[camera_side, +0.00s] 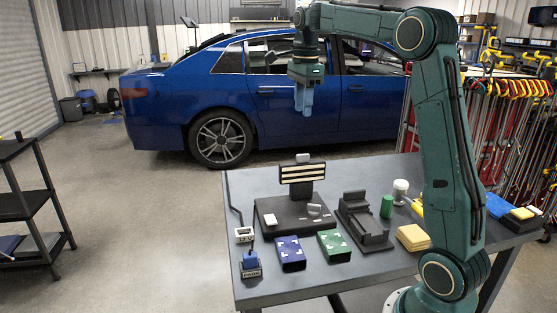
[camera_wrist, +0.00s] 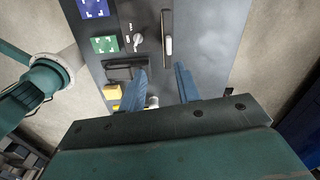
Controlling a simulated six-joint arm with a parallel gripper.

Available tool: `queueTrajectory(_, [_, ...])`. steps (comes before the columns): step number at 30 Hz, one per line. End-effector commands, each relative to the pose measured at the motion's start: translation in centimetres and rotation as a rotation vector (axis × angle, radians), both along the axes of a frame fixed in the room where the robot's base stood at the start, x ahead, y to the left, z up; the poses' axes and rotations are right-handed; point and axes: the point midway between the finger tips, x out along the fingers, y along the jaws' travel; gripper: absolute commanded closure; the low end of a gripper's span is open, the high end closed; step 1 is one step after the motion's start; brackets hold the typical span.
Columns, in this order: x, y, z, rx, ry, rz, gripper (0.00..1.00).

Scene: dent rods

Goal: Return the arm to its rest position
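My gripper (camera_side: 304,101) hangs high above the far side of the grey work table (camera_side: 300,297), pointing down in front of the blue car. In the camera_wrist view its two blue fingers stand apart with nothing between them (camera_wrist: 161,70). No object touches the fingers. My arm stands at the table's right side and reaches up and over to the left.
A striped panel (camera_side: 303,173) stands on a black base. A blue box (camera_side: 290,253), a green box (camera_side: 334,246), a black holder (camera_side: 365,222) and yellow blocks (camera_side: 412,237) lie on the table. The blue car (camera_side: 255,88) is behind; a rod rack (camera_side: 500,120) is right.

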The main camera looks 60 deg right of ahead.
Motion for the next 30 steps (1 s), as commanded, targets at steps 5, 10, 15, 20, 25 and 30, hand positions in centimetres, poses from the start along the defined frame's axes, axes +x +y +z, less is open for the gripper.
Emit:
queueTrajectory(5, [-1.7, 3.8, 1.0, -0.034, -0.040, 0.242, 0.67])
queueTrajectory(10, [-3.9, 7.4, 1.4, -0.078, -0.079, 0.506, 0.67])
queueTrajectory(15, [-6.5, 10.8, 1.2, -0.130, -0.115, 0.768, 0.67])
queueTrajectory(20, [-9.1, 13.6, 0.6, -0.186, -0.146, 1.013, 0.67])
queueTrajectory(25, [-12.2, 16.2, -0.6, -0.253, -0.175, 1.272, 0.67])
queueTrajectory(30, [-15.2, 18.4, -2.3, -0.329, -0.199, 1.527, 0.67])
